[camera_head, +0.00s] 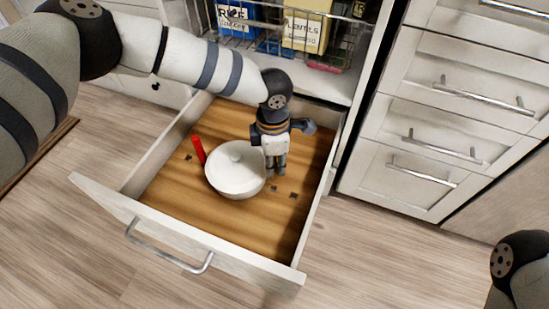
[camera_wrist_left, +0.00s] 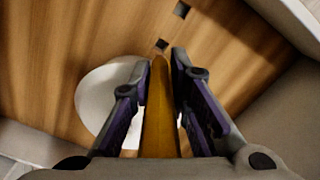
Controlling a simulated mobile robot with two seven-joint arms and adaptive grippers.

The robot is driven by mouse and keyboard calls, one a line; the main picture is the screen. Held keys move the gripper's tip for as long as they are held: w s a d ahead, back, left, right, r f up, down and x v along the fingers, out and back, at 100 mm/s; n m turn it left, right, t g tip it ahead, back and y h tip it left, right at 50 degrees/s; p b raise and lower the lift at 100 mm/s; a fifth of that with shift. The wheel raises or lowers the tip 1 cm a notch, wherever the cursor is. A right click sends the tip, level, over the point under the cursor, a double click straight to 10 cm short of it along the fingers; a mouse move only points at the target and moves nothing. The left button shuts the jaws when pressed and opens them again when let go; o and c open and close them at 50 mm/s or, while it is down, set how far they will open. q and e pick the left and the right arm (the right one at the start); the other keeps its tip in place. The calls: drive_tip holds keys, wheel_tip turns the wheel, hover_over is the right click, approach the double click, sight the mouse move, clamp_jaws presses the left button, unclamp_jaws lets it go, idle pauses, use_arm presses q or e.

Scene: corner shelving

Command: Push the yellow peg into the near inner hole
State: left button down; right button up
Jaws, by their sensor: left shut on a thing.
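My left gripper (camera_head: 276,171) reaches down into the open drawer, just right of the white lidded pot. In the left wrist view its two fingers (camera_wrist_left: 163,75) are shut on the yellow peg (camera_wrist_left: 160,115). The peg's tip appears close to a square dark hole (camera_wrist_left: 161,44), apart from it in the picture; its height above the board is unclear. A second hole (camera_wrist_left: 181,9) lies farther off. In the head view two holes (camera_head: 273,188) (camera_head: 293,195) show right of the pot. The peg is hidden there. My right gripper is out of view.
The pot (camera_head: 235,175) stands on the drawer's wooden board close to my left gripper. A red peg (camera_head: 198,150) stands tilted left of it, near another hole (camera_head: 188,157). Drawer walls (camera_head: 318,205) enclose the space. A wire basket (camera_head: 270,35) with packages sits above the back.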

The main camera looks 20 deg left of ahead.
sight(274, 178)
use_arm(q)
wheel_tip(274, 178, down, 4)
drive_tip(key=shift+f+b, duration=0.2)
drive_tip(key=shift+b, duration=0.75)
drive_tip(key=shift+r, duration=0.1)
idle(0.7)
drive_tip(key=shift+f+b, duration=0.6)
drive_tip(key=shift+f, duration=1.05)
drive_tip(key=c, duration=1.4)
unclamp_jaws()
drive_tip(key=shift+c, duration=0.2)
drive_tip(key=shift+r, duration=0.15)
wheel_tip(274, 178, up, 12)
drive_tip(key=shift+s+f, duration=0.1)
